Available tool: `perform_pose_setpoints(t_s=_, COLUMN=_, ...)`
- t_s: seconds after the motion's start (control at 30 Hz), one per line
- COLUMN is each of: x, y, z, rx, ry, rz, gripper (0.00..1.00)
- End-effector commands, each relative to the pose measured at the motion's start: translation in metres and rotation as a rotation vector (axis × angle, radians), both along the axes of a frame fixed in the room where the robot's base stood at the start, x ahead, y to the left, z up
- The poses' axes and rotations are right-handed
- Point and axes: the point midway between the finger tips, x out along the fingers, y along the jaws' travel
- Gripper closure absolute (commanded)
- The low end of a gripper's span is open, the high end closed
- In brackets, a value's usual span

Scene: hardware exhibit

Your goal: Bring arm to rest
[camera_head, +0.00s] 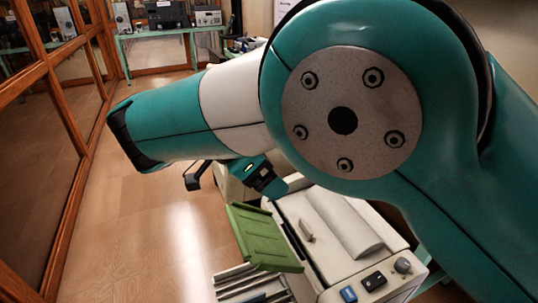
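My teal and white arm (235,105) fills the upper middle and right of the head view, bent at a large round joint with a grey bolted cap. Below the forearm, small dark and teal parts with a green light show, which appear to belong to my gripper (228,178). Most of the gripper is hidden behind the arm, so its opening is unclear. I see nothing held in the part that shows.
Below the arm stands a cream machine (335,238) with a knob and buttons, a green flap (262,237) and slotted trays at its left. Wood-framed glass panels (45,150) line the left. A green table (170,33) with equipment is at the back. The wooden floor between is clear.

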Motion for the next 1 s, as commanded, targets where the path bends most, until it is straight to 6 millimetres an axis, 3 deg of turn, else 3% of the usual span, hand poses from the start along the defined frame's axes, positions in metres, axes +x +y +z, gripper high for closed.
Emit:
perform_pose_setpoints(t_s=0.17, x=0.021, y=-0.031, z=0.02, rx=0.011, ry=0.1, rz=0.141, gripper=0.13)
perform_pose_setpoints(t_s=0.27, x=0.034, y=-0.071, z=0.038, rx=0.036, ry=0.227, rz=0.346, gripper=0.13)
perform_pose_setpoints(t_s=0.37, x=0.028, y=-0.115, z=0.051, rx=0.084, ry=0.358, rz=0.603, gripper=0.13)
perform_pose_setpoints(t_s=0.47, x=0.001, y=-0.152, z=0.058, rx=0.154, ry=0.451, rz=0.867, gripper=0.13)
perform_pose_setpoints(t_s=0.6, x=-0.065, y=-0.185, z=0.062, rx=0.268, ry=0.506, rz=1.235, gripper=0.13)
perform_pose_setpoints(t_s=0.8, x=-0.156, y=-0.191, z=0.061, rx=0.395, ry=0.456, rz=1.621, gripper=0.13)
perform_pose_setpoints(t_s=0.9, x=-0.18, y=-0.188, z=0.061, rx=0.425, ry=0.425, rz=1.718, gripper=0.13)
perform_pose_setpoints(t_s=1.0, x=-0.19, y=-0.186, z=0.061, rx=0.436, ry=0.412, rz=1.756, gripper=0.13)
